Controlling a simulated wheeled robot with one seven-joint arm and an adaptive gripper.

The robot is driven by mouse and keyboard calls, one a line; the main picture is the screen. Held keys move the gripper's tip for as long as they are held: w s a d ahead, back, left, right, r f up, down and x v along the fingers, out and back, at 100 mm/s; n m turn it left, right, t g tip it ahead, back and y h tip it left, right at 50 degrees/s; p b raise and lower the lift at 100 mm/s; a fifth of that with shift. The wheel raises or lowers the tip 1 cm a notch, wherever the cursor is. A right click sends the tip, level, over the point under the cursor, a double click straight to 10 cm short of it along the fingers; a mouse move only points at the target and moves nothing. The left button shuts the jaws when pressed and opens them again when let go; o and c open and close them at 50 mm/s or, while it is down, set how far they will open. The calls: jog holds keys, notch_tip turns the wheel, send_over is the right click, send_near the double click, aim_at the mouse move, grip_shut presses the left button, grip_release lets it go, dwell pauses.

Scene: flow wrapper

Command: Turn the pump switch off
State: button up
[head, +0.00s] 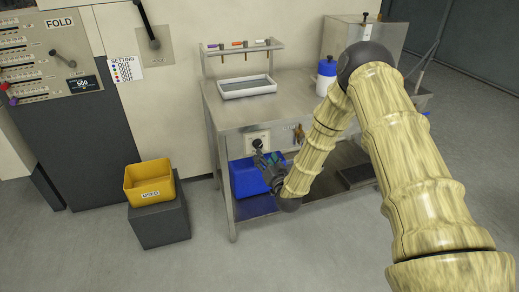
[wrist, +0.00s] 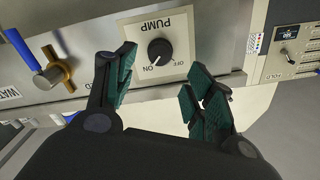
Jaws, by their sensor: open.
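The pump switch is a black round knob (wrist: 160,51) on a cream plate (wrist: 184,30) marked PUMP, ON and OFF, upside down in the wrist view. Its white mark appears to point towards ON. The plate also shows in the head view (head: 251,137) on the front of the steel bench. My gripper (wrist: 162,66) is open, its green-padded fingers on either side of the knob in the wrist view, with nothing between them. I cannot tell whether they touch the plate. In the head view my gripper (head: 264,157) partly covers the switch.
A brass valve with a blue handle (wrist: 22,50) sits beside the plate. The steel bench (head: 285,108) holds a white tray (head: 232,93) and a blue-and-white bottle (head: 322,82). A blue bin (head: 243,180) is below. A yellow bin (head: 137,180) stands left on a dark block.

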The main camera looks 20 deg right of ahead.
aim_at(259, 147)
jog(key=w, duration=0.8)
jog(key=shift+a, duration=0.15)
jog(key=c, duration=1)
